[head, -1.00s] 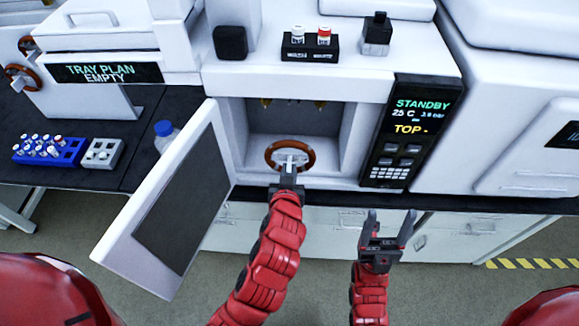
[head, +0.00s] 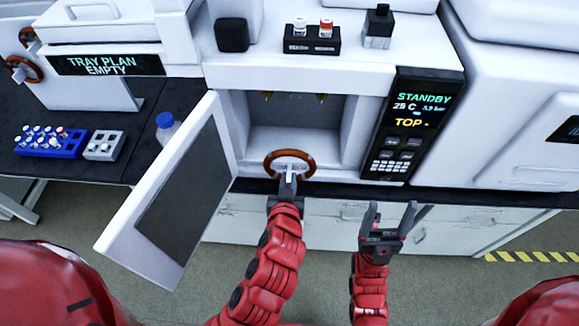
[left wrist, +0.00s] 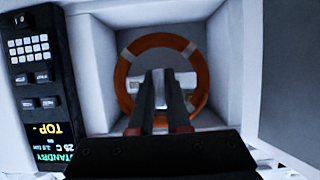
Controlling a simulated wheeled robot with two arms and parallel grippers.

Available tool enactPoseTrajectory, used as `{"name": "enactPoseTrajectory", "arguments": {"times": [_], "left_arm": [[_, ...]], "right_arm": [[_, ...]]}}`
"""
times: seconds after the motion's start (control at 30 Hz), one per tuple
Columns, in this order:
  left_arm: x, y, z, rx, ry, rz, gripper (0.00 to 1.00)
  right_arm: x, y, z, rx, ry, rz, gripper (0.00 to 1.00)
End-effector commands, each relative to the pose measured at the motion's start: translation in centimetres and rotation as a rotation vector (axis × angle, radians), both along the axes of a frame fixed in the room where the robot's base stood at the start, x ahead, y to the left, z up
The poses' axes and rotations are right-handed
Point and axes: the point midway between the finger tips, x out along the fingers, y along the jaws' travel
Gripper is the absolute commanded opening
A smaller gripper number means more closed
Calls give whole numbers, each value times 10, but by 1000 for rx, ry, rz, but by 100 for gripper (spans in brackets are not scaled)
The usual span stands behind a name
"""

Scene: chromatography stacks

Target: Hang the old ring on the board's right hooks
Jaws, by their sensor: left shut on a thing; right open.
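The old ring (head: 266,163) is brown-orange with a pale centre piece. It is at the front opening of the open compartment. My left gripper (head: 288,178) is shut on its pale centre piece; the left wrist view shows the ring (left wrist: 122,78) around and beyond the two fingers (left wrist: 160,100). My right gripper (head: 389,218) is open and empty in front of the cabinet, right of the left one. A white board (head: 95,95) stands at the far left; two brown rings (head: 24,70) hang at its left part. I cannot make out free hooks on its right part.
The compartment door (head: 185,190) stands open to the left of my left arm. A blue vial rack (head: 48,150), a grey rack (head: 104,146) and a blue-capped bottle (head: 166,130) are on the dark bench. A control panel (head: 405,130) borders the compartment's right side.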

Motion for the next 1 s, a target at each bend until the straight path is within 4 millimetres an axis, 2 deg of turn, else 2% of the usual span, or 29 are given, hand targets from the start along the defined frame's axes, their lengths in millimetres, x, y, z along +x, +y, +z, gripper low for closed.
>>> {"name": "enactPoseTrajectory", "arguments": {"times": [0.03,0.43,1.0], "left_arm": [[-8,-1,4,3,4,-5,0],[-60,-2,4,3,-2,-8,0],[-132,-3,1,5,1,-11,0]], "right_arm": [[0,0,10,0,0,0,70],[0,0,39,0,0,0,70],[0,0,59,0,0,0,70]]}}
